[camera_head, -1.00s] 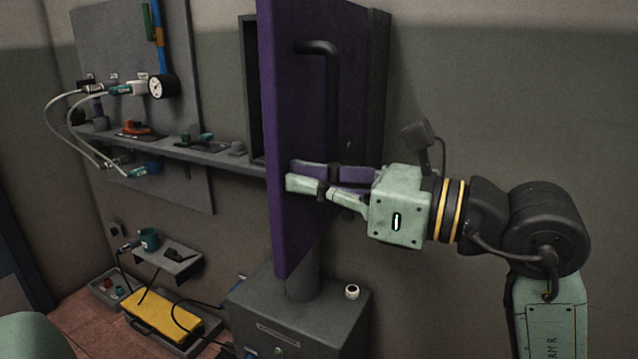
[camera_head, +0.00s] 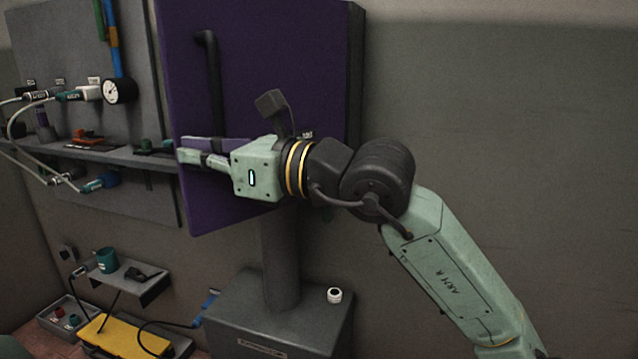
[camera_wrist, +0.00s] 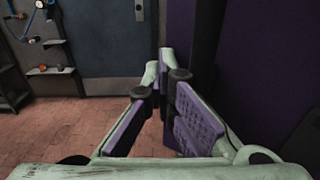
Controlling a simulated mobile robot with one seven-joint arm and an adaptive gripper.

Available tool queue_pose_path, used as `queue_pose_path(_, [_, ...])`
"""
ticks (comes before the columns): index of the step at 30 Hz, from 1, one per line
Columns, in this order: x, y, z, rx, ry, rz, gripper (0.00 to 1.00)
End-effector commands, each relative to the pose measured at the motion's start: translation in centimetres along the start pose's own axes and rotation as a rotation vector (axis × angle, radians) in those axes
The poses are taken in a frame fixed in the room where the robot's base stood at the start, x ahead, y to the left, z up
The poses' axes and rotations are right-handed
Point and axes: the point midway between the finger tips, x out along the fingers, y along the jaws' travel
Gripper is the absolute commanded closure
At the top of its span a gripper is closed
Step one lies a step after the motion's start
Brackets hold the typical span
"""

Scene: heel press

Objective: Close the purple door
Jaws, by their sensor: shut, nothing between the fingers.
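The purple door (camera_head: 260,60) shows its broad front face in the head view and covers the front of its dark cabinet (camera_head: 355,75). I cannot tell whether a gap is left at its left edge. A dark bar handle (camera_head: 208,85) stands upright on the door's upper left. My gripper (camera_head: 182,156) is shut and empty, lying across the door's lower left part below the handle, with its tips near the left edge. In the wrist view my gripper (camera_wrist: 164,72) points along the purple door (camera_wrist: 265,85), which is at the right. I cannot tell if they touch.
A grey shelf (camera_head: 120,153) with fittings, hoses and a gauge (camera_head: 120,91) is to the left. A grey pedestal base (camera_head: 270,310) holds a small white ring (camera_head: 334,295). A yellow case (camera_head: 120,338) lies low at left. The wall at right is bare.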

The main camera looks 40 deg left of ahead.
Motion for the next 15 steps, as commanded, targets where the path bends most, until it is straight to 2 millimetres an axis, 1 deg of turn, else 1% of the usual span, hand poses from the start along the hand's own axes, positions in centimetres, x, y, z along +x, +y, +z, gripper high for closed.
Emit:
queue_pose_path(1, [1.3, -0.8, -0.3, 0.001, 0.001, -0.005, 1.00])
queue_pose_path(5, [4.5, -2.7, -0.4, 0.002, -0.001, -0.008, 1.00])
queue_pose_path(9, [7.7, -4.7, -0.7, -0.010, 0.000, -0.142, 1.00])
queue_pose_path(11, [9.0, -5.8, -0.7, -0.008, 0.000, -0.198, 1.00])
queue_pose_path(15, [11.8, -8.6, -0.5, -0.006, -0.002, -0.331, 1.00])
